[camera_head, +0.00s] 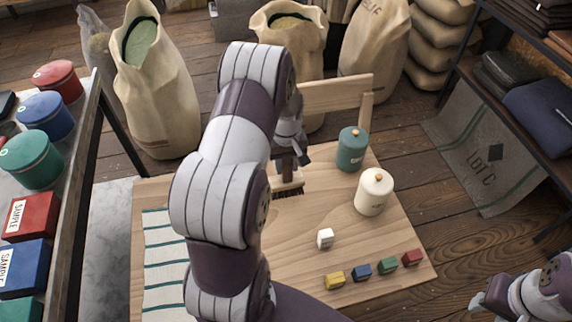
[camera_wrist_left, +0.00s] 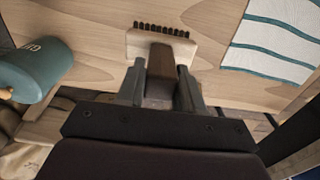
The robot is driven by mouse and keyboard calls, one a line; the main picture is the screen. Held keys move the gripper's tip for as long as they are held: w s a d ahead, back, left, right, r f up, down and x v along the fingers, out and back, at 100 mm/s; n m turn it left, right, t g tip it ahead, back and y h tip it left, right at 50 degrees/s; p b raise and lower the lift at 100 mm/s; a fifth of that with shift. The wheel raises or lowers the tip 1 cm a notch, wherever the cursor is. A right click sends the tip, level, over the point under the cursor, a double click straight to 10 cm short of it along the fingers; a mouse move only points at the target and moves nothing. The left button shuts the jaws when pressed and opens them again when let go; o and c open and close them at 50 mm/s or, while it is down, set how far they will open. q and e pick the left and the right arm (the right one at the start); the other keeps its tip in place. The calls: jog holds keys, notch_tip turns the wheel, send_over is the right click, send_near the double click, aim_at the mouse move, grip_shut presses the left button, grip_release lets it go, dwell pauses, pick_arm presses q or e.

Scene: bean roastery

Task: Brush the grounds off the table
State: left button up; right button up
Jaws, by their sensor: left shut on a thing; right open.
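My left gripper (camera_head: 291,155) is shut on the handle of a brush (camera_head: 288,184) with a pale wooden head and dark bristles. The brush is over the far part of the light wooden table (camera_head: 310,205); I cannot tell whether its bristles touch the top. In the left wrist view the brush (camera_wrist_left: 160,42) has its brown handle between the fingers of my left gripper (camera_wrist_left: 160,82). No grounds can be made out; my left arm hides part of the table. My right gripper (camera_head: 492,300) is open and empty at the lower right, beyond the table's edge.
A teal canister (camera_head: 351,152) and a cream canister (camera_head: 373,194) stand on the table's right side. A white cube (camera_head: 325,238) and several coloured blocks (camera_head: 361,270) sit nearer. A striped cloth (camera_head: 163,262) lies at left. A wooden chair back (camera_head: 335,93) rises behind.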

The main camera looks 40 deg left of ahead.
pick_arm(q)
notch_tip(320, 180, up, 3)
jog(key=shift+w+a+f+p, duration=0.1)
jog(key=shift+w+f+p, duration=0.05)
jog(key=shift+p, duration=0.8)
jog(key=shift+r+p, duration=0.35)
jog(key=shift+r, duration=0.15)
jog(key=shift+f, duration=0.1)
